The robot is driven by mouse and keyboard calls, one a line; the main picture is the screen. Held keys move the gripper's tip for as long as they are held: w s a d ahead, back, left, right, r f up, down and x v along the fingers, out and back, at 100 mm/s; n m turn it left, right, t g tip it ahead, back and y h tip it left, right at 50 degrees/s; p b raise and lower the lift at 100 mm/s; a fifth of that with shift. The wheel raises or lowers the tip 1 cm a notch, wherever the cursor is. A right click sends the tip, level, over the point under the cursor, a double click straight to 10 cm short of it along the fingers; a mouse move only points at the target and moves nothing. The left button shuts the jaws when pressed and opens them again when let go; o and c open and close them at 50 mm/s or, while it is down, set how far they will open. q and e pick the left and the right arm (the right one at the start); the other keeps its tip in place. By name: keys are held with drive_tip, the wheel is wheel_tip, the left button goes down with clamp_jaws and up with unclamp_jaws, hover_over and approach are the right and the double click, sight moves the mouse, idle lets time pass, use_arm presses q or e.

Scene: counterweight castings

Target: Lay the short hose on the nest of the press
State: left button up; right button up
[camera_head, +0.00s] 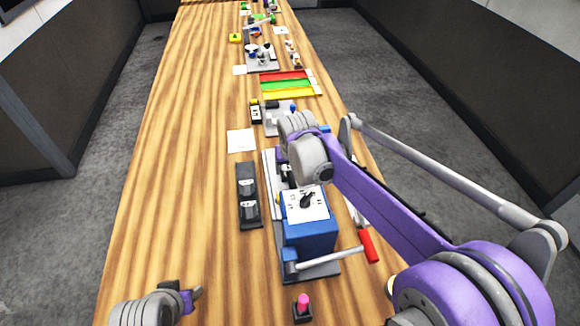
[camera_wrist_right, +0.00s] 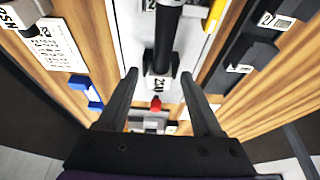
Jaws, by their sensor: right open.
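The press (camera_head: 309,236), a blue body with a labelled white top plate, stands at the table's right side. A lever with a red handle (camera_head: 368,246) sticks out at its front. My right arm reaches over its far end and hides part of it. In the wrist view my right gripper (camera_wrist_right: 160,78) is open. A black upright cylinder (camera_wrist_right: 168,35) shows beyond its fingertips over a white plate; I cannot tell whether it touches them. I cannot make out the short hose or the nest for certain. My left gripper (camera_head: 192,296) is low at the left; its jaw state is unclear.
A black tray (camera_head: 241,166) with two labelled holders lies left of the press. A pink-topped button (camera_head: 303,302) is at the near edge. A white card (camera_head: 241,140) lies farther back. A coloured mat (camera_head: 290,84) and other fixtures lie beyond. The left part of the table is clear.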

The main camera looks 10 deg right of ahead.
sight(293, 184)
drive_tip(key=shift+r, duration=0.35)
drive_tip(key=p+v, duration=0.1)
drive_tip(key=v, duration=1.1)
